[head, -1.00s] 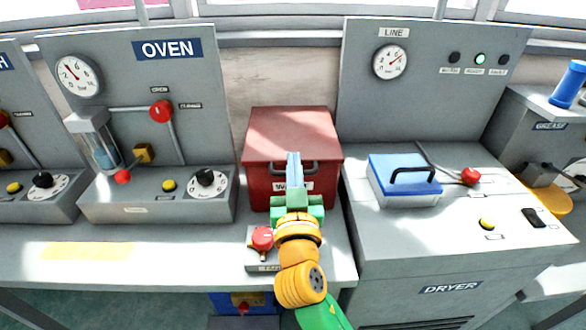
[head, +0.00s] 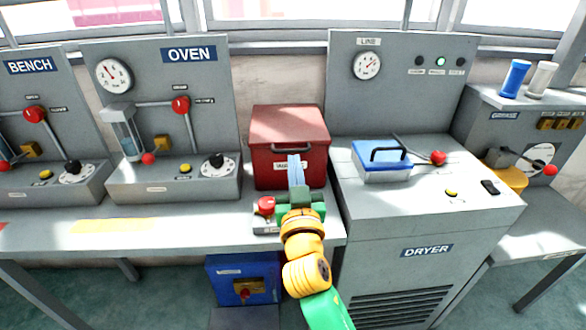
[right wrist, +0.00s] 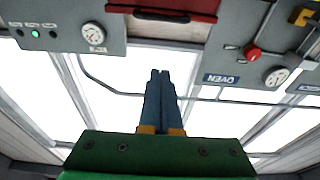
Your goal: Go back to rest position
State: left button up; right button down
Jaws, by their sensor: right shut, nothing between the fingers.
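My right gripper (head: 295,170) is raised in front of the red box (head: 290,128) on the bench, its blue fingers shut and empty. They overlap the box's front and hide part of its label in the head view. In the right wrist view the shut fingers (right wrist: 160,90) point toward the bright windows, with the red box (right wrist: 165,8) at the top edge. I cannot tell from the head view how far the fingers are from the box. My left gripper is not in view.
The oven panel (head: 185,100) stands left of the box. The dryer (head: 430,225) with a blue-lidded tray (head: 383,160) stands right. A red-knobbed switch (head: 266,205) sits beside my gripper. A blue cabinet (head: 232,285) is under the bench. The left bench top (head: 190,225) has free room.

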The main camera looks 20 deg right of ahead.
jog(key=s+d+f+n+g+y, duration=0.15)
jog(key=s+f+g, duration=0.25)
jog(key=f, duration=0.6)
jog(key=s+d+f+m+g+y, duration=0.15)
jog(key=s+f+g, duration=0.3)
jog(key=f, duration=0.55)
jog(key=s+a+f+n+g+y, duration=0.15)
jog(key=s+f+g, duration=0.3)
jog(key=s, duration=0.45)
jog(key=s+f+n+g+y, duration=0.1)
jog(key=s+f+n+g, duration=0.3)
jog(key=s, duration=0.5)
notch_tip(320, 180, down, 14)
jog(key=s+f+p, duration=0.1)
jog(key=p, duration=0.1)
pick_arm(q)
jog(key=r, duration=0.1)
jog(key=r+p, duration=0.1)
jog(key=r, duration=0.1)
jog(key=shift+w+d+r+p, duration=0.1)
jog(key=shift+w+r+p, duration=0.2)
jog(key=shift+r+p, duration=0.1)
pick_arm(e)
jog(key=s+d+f+g, duration=0.1)
jog(key=s+f, duration=0.7)
jog(key=s, duration=0.4)
jog(key=shift+d+f, duration=0.25)
jog(key=shift+f, duration=0.1)
jog(key=shift+s, duration=0.1)
